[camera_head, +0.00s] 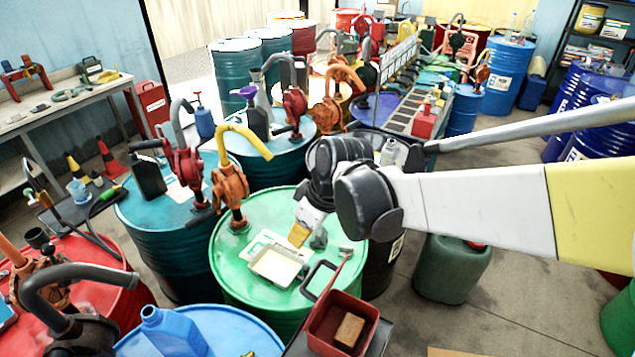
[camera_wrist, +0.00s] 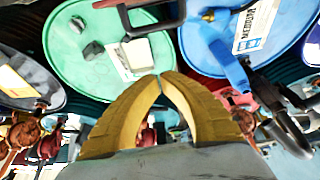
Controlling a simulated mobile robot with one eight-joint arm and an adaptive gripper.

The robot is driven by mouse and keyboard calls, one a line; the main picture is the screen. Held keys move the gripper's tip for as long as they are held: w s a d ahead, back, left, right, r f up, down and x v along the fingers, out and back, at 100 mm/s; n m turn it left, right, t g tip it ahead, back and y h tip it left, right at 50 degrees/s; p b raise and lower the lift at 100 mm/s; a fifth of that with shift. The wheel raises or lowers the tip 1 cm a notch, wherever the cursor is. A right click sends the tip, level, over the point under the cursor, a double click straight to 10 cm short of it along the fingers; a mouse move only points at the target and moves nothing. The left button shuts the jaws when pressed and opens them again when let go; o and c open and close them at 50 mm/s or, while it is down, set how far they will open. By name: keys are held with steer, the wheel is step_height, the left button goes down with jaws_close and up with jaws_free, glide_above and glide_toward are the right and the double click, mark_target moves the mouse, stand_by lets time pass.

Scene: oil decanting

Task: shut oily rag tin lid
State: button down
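The red oily rag tin (camera_head: 322,338) stands at the bottom centre of the head view, its top open. A brown block-like thing (camera_head: 349,330) shows inside it. Its lid (camera_head: 336,276) appears raised at the tin's far edge, seen nearly edge-on, with a black loop handle (camera_head: 312,281) on its left side. What looks like the same handle shows at the top of the wrist view (camera_wrist: 181,14). My gripper (camera_head: 299,234) is above the green drum, beyond the tin and apart from the lid. Its yellow fingertips meet in the wrist view (camera_wrist: 160,78), with nothing seen between them.
A green drum (camera_head: 235,272) lies under my gripper, with a white tray (camera_head: 276,267) and an orange hand pump (camera_head: 230,185) on it. A blue jug (camera_head: 172,332) stands front left. A green jerrycan (camera_head: 450,268) stands on the floor to the right, where some floor is clear.

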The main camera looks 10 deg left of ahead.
step_height(320, 180, down, 9)
steer(key=shift+s+d+f+b, duration=0.2)
steer(key=shift+s+b, duration=0.05)
steer(key=shift+b, duration=0.1)
stand_by(0.3)
stand_by(0.4)
